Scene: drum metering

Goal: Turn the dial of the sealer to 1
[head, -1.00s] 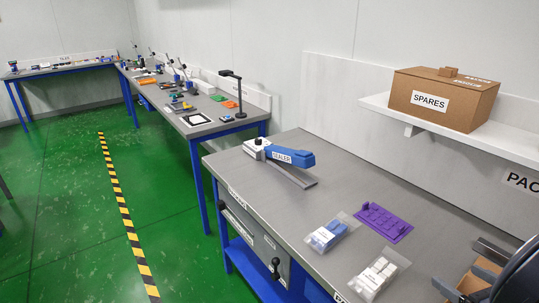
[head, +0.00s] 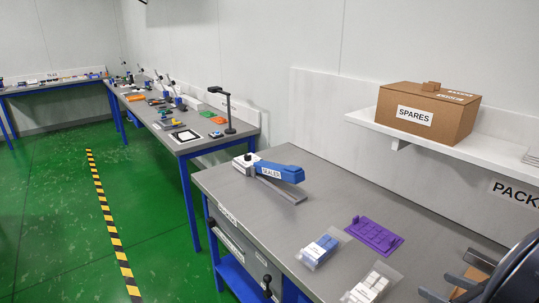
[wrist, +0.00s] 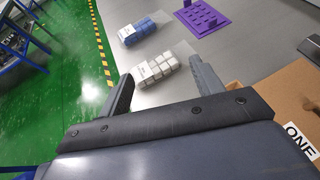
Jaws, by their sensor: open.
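The sealer (head: 277,172) is a blue and white device with a long arm lying on the near grey bench, toward its far left end. A small black dial (head: 248,157) sits on top of its white end; its markings are too small to read. My gripper (wrist: 160,85) is open and empty in the wrist view, with its fingers apart over the near end of the bench. In the head view my gripper (head: 447,288) shows at the lower right, well apart from the sealer. The sealer is out of the wrist view.
Bags of blue parts (head: 320,250) and white parts (head: 370,287) lie near the bench's front edge. A purple rack (head: 374,236) lies behind them. A cardboard box (wrist: 285,105) stands close to my gripper. A shelf (head: 455,146) holds the SPARES box (head: 428,112). Bench space around the sealer is clear.

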